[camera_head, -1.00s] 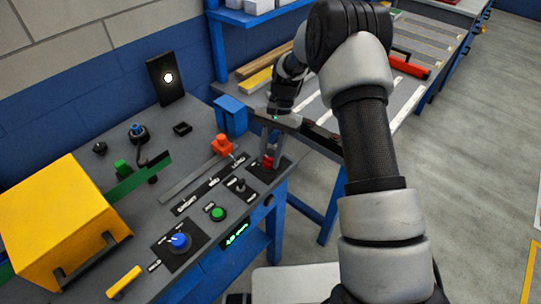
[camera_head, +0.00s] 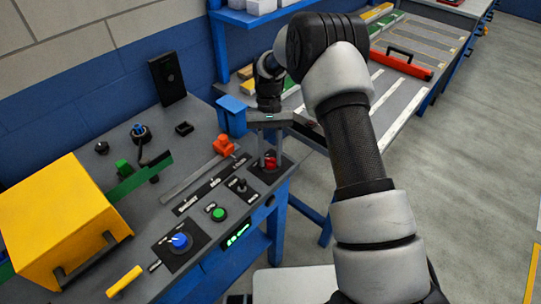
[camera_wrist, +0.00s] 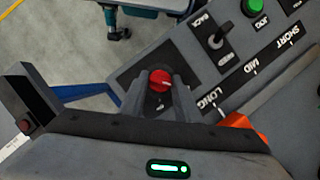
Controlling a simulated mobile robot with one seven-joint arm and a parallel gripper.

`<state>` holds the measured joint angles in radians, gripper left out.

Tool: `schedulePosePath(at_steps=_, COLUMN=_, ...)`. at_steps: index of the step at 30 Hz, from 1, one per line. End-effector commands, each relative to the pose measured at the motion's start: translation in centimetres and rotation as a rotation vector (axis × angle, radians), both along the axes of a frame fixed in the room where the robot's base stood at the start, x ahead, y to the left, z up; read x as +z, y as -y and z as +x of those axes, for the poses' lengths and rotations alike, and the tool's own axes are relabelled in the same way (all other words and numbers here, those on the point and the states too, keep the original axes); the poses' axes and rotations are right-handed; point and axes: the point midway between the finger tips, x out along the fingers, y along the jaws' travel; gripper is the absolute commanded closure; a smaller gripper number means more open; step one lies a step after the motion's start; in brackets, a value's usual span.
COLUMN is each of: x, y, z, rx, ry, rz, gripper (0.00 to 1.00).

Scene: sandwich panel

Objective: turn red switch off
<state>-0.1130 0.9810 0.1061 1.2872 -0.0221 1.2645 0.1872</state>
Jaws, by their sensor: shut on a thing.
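The red switch (camera_head: 270,162) is a round knob on a black plate at the right corner of the grey panel. My gripper (camera_head: 270,158) points down at it, with one finger on each side. In the wrist view the red switch (camera_wrist: 159,79) shows between the two grey fingertips (camera_wrist: 159,86), and the fingers are shut on it. A small pale mark shows on the knob. The lettering on its plate is mostly hidden by the fingers.
A black lever (camera_head: 241,185), a green button (camera_head: 218,213) and a blue knob (camera_head: 180,241) are beside it on the panel. An orange slider handle (camera_head: 223,145) stands close behind the gripper. A yellow box (camera_head: 55,215) is at left.

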Motion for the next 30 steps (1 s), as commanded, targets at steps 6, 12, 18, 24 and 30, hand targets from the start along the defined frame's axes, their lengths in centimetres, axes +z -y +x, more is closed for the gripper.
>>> schedulePosePath(at_steps=6, x=0.1, y=0.0, z=0.2, rx=0.008, ry=0.005, rz=0.0, gripper=0.93)
schedulePosePath(at_steps=12, x=0.1, y=0.0, z=0.2, rx=0.007, ry=0.005, rz=0.001, gripper=0.69)
schedulePosePath(at_steps=18, x=0.1, y=0.0, z=0.1, rx=0.006, ry=0.003, rz=0.0, gripper=0.53)
schedulePosePath(at_steps=24, x=0.1, y=0.0, z=0.1, rx=0.005, ry=0.002, rz=0.0, gripper=0.53)
schedulePosePath(at_steps=30, x=2.1, y=-0.1, z=1.0, rx=0.005, ry=0.005, rz=0.001, gripper=0.53)
